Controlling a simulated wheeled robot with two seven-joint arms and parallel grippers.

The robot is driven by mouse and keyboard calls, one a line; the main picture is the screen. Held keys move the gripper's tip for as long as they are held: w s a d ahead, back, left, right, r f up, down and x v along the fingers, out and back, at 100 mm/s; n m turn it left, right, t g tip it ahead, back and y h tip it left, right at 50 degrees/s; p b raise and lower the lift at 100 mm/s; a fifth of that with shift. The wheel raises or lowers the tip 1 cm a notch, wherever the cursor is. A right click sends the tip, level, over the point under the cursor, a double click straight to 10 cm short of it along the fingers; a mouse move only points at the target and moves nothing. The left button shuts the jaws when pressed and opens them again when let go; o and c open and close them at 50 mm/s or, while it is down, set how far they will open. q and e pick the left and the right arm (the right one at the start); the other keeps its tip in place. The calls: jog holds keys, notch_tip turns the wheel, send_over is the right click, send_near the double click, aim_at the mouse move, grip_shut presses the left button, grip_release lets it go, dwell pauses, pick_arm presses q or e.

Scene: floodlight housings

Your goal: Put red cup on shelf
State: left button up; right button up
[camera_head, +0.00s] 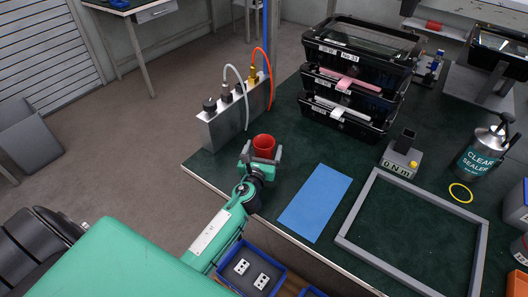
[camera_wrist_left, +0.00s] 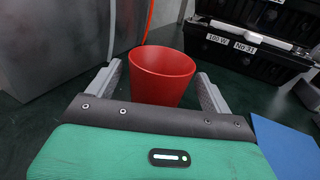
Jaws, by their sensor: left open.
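A red cup (camera_head: 264,146) stands upright on the dark green table at its left end. My left gripper (camera_head: 262,155) is open with its fingers on either side of the cup. In the left wrist view the cup (camera_wrist_left: 162,77) sits between the two grey fingers (camera_wrist_left: 160,95), with a visible gap on the left; contact on the right is unclear. The cup's base is hidden behind the gripper body. My right gripper is not in view.
A metal block with hoses (camera_head: 238,110) stands just behind the cup. Stacked black cases (camera_head: 358,75) stand to the right at the back. A blue sheet (camera_head: 315,202) and a grey frame (camera_head: 358,205) lie on the table (camera_head: 290,150). A blue tray (camera_head: 240,252) is in front.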

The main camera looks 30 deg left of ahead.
pick_arm(q)
jog(key=shift+w+a, duration=0.25)
jog(key=shift+w, duration=0.45)
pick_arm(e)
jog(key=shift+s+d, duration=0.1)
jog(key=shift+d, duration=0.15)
pick_arm(q)
jog(key=shift+c, duration=0.2)
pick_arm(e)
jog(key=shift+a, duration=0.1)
pick_arm(q)
jog(key=c, duration=1)
jog(key=shift+c, duration=0.4)
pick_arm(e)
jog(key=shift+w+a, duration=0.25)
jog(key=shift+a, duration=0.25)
